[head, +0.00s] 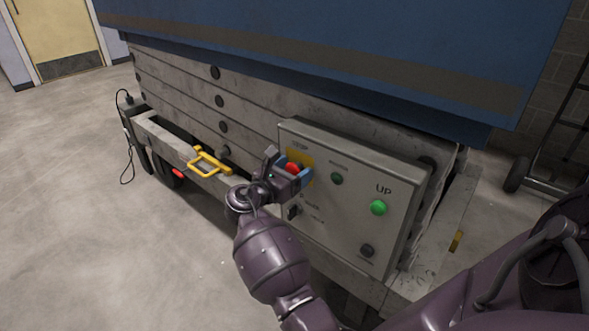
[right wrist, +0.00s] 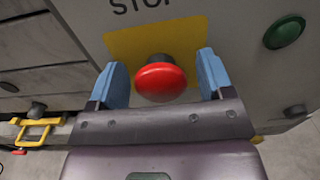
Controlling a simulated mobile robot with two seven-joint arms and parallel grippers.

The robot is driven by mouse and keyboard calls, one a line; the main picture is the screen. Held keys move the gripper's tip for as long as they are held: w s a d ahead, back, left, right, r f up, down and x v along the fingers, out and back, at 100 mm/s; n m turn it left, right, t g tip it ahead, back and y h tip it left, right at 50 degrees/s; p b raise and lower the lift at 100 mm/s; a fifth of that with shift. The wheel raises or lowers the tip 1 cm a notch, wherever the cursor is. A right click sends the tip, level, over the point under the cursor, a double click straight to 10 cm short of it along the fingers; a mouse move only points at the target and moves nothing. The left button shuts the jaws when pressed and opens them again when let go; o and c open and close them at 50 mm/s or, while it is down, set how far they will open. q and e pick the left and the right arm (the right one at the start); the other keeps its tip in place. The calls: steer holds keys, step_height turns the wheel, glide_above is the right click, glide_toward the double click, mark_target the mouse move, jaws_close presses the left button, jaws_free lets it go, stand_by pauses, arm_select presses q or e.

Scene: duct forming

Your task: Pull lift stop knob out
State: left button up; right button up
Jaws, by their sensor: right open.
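The lift stop knob (right wrist: 160,77) is a red mushroom button on a yellow plate (right wrist: 125,42) under the word STOP. In the head view the red knob (head: 292,168) shows partly, with my right gripper in front of it. My right gripper (right wrist: 161,84) is open, with one blue fingertip to each side of the knob. Gaps show between both fingers and the knob. In the head view the right gripper (head: 293,172) is at the upper left of the control panel (head: 337,227). My left gripper is not in view.
The panel also has a lit green UP button (head: 379,207), a dark green button (head: 336,178), a black switch (head: 294,211) and a dark knob (head: 367,250). A yellow handle (head: 208,161) sticks out at the left. The blue lift platform (head: 340,50) overhangs above. The floor at left is clear.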

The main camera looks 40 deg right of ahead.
steer(key=c, duration=1.3)
steer(key=shift+o, duration=0.2)
steer(key=shift+a+r+p, duration=0.25)
steer(key=shift+a+p, duration=0.3)
steer(key=shift+p, duration=0.05)
steer(key=shift+a, duration=0.25)
steer(key=shift+s+f, duration=0.1)
steer(key=shift+f, duration=0.25)
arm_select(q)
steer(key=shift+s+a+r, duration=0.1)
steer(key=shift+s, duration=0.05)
arm_select(e)
steer(key=o, duration=1.3)
steer(key=shift+c, duration=0.2)
steer(key=shift+a+r, duration=0.1)
